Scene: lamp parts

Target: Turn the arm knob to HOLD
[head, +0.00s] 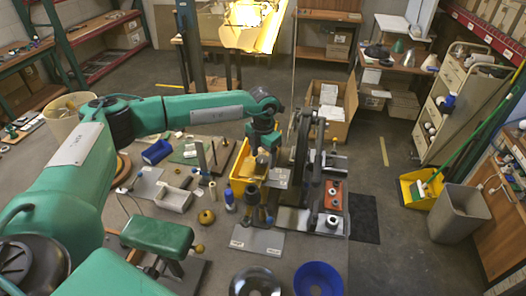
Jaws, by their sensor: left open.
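My left gripper (263,158) hangs at the end of my green arm, above the middle of the workbench. It points down and is open, its fingers small and partly lost against the yellow tray (243,166) behind. Just below it a dark upright fixture with a blue part (254,196) stands on a grey labelled plate (257,241). To its right are tall dark upright lamp-arm parts (301,150). I cannot make out which part is the arm knob, nor any HOLD mark. My right gripper is not in view.
A blue bowl (318,279) and a dark bowl (256,282) lie at the near edge. A white tray (174,198) and a brass ball (206,217) are left.

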